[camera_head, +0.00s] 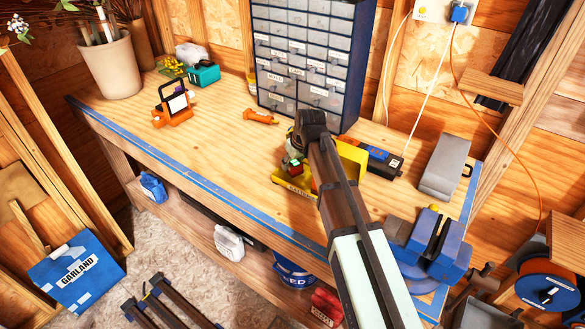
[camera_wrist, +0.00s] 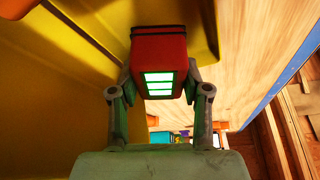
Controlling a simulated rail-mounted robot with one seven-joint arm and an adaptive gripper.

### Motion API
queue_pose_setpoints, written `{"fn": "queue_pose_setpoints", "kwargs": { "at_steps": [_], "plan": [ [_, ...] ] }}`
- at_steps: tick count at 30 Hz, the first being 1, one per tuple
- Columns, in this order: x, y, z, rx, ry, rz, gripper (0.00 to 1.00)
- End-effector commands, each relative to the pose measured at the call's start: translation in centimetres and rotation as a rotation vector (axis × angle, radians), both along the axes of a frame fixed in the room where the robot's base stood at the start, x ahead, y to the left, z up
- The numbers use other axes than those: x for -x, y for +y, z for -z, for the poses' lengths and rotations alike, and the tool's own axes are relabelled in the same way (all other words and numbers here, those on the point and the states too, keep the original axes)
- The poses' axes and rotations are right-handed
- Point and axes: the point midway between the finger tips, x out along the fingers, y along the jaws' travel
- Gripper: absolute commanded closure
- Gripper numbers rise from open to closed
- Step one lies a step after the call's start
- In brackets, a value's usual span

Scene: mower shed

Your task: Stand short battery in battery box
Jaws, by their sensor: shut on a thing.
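The yellow battery box (camera_head: 350,158) stands on the workbench, partly hidden behind my arm; its front label is only partly readable. My gripper (camera_wrist: 160,82) is shut on a red battery (camera_wrist: 160,46) with green lit bars and a dark band at its far end. The battery also shows as a small red and green patch in the head view (camera_head: 295,167), at the left part of the box. In the wrist view, yellow box walls (camera_wrist: 60,80) fill the left and top around the battery. I cannot tell whether the battery touches the box floor.
A drawer cabinet (camera_head: 312,55) stands behind the box. An orange tool (camera_head: 260,117) lies left; the bench's front left is clear.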

Motion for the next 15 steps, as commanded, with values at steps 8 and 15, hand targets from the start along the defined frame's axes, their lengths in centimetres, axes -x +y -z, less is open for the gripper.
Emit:
{"fn": "queue_pose_setpoints", "kwargs": {
  "at_steps": [8,15],
  "plan": [
    [0.04,0.05,1.75,-0.001,-0.003,-0.001,1.00],
    [0.04,0.06,2.07,-0.001,-0.002,-0.001,1.00]
  ]
}}
